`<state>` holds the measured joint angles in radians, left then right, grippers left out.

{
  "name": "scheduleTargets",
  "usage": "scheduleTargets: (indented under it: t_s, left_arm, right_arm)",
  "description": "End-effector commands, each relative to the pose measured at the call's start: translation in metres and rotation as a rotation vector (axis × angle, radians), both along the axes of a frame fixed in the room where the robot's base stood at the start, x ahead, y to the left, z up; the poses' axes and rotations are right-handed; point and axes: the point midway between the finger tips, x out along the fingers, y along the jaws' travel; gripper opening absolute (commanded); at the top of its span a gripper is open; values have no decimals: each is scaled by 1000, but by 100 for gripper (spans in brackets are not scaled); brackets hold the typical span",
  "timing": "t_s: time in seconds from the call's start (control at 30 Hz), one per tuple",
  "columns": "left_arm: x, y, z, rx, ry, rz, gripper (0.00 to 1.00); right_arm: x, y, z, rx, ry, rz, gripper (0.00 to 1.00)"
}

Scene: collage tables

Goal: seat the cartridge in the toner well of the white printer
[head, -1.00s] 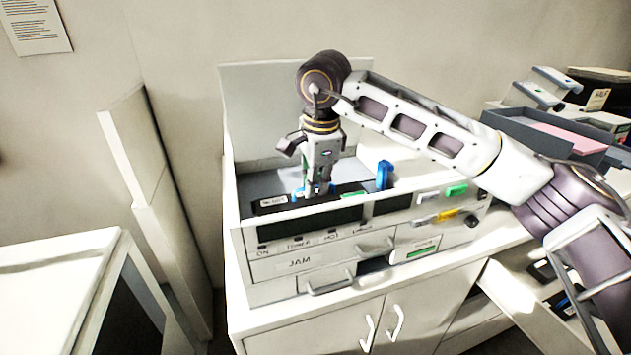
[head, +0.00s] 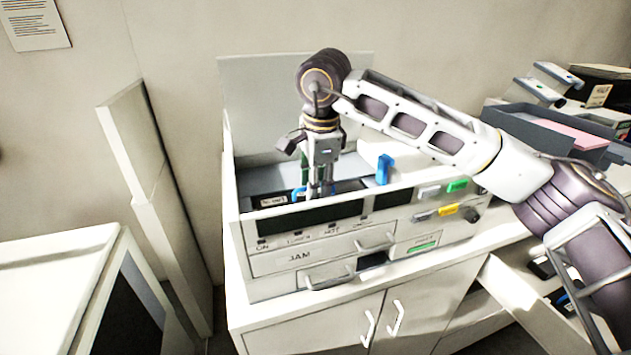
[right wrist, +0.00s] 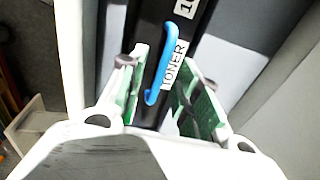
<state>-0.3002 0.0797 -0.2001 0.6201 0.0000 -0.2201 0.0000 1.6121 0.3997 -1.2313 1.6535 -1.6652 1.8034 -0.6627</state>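The white printer (head: 270,232) stands on a cabinet, its top raised and its inside open. The black cartridge (head: 272,201) lies lengthwise down in the toner well behind the front panel; its lower part is hidden. In the right wrist view the cartridge (right wrist: 195,25) shows a white TONER label and a blue handle (right wrist: 162,65). My right gripper (head: 318,190) points down over the cartridge. In the right wrist view its green-padded fingers (right wrist: 160,92) stand apart on either side of the handle, with gaps. My left gripper is not in view.
A blue lever (head: 384,169) stands upright at the right of the well. Green and yellow buttons (head: 448,210) are on the printer's right front. An open drawer (head: 515,300) juts out at lower right. A dark tray with pink paper (head: 560,133) stands at right.

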Motion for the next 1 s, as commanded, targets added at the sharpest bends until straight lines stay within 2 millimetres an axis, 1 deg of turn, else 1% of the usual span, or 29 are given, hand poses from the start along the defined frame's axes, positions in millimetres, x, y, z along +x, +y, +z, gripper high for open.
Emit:
scheduleTargets:
  t_s: [0.23, 0.43, 0.57, 1.0]
  left_arm:
    - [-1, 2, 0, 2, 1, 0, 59]
    - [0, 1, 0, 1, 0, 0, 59]
    - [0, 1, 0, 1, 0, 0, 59]
    - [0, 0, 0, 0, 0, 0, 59]
  right_arm:
    - [0, 0, 1, 0, 1, 0, 33]
    - [-2, 0, 13, 1, 0, 0, 33]
    - [-5, -2, 28, -1, -1, 0, 33]
    - [-17, -5, 91, 1, -2, 0, 33]
